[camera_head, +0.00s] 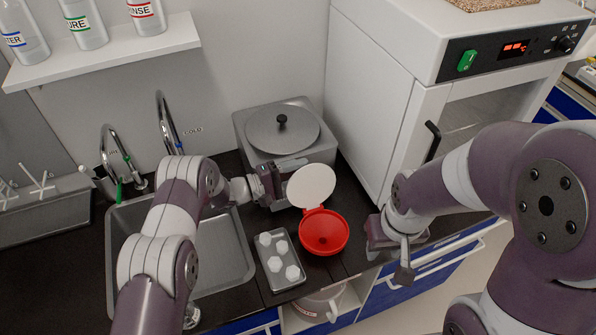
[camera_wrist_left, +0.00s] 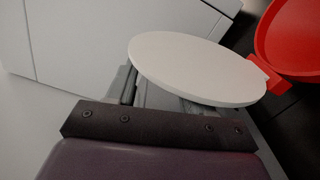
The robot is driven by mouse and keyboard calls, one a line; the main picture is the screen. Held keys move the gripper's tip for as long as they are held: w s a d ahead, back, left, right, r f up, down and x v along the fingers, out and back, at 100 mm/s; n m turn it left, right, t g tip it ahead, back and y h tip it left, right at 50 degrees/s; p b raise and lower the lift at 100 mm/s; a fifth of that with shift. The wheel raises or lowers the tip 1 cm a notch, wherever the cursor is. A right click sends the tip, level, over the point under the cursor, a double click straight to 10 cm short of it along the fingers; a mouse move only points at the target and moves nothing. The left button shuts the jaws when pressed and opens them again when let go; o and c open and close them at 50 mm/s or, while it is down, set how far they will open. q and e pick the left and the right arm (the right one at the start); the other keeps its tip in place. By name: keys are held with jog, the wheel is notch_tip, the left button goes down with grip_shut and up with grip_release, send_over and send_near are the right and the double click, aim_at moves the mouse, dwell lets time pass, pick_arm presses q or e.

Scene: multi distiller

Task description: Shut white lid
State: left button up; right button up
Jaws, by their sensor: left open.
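The white lid (camera_head: 312,186) is a round disc standing raised and tilted at the back of the red round container (camera_head: 325,232). A red hinge tab joins them. The container is open, with its inside showing. My left gripper (camera_head: 280,183) is open, just left of the lid and close to it. In the left wrist view the lid (camera_wrist_left: 195,68) lies across the gripper's front and partly hides the fingers; I cannot tell whether they touch it. The red container (camera_wrist_left: 293,40) shows at the upper right there. My right gripper (camera_head: 398,237) is right of the container, its jaws unclear.
A metal tray (camera_head: 293,281) with several white pieces lies left of the container. A grey lidded bath (camera_head: 240,128) stands behind, and a sink (camera_head: 235,275) is at left. A white oven cabinet (camera_head: 375,100) rises at right. Dark counter shows around the container.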

aim_at(303, 189)
pick_arm(q)
grip_shut()
jog(key=shift+s+d+r+m, duration=0.15)
jog(key=shift+s+d+m, duration=0.05)
jog(key=shift+s+m, duration=0.4)
jog(key=shift+s+d+r+m, duration=0.2)
jog(key=shift+s+m, duration=0.25)
jog(key=shift+m, duration=0.15)
jog(key=shift+s+d+r+m, duration=0.15)
jog(key=shift+s+m, duration=0.4)
jog(key=shift+m, duration=0.05)
jog(key=shift+s+d+m+b, duration=0.3)
jog(key=shift+s+m, duration=0.5)
jog(key=shift+m, duration=0.05)
jog(key=shift+s+d+m+b, duration=0.25)
jog(key=shift+s+m+b, duration=0.05)
jog(key=shift+s+m, duration=0.55)
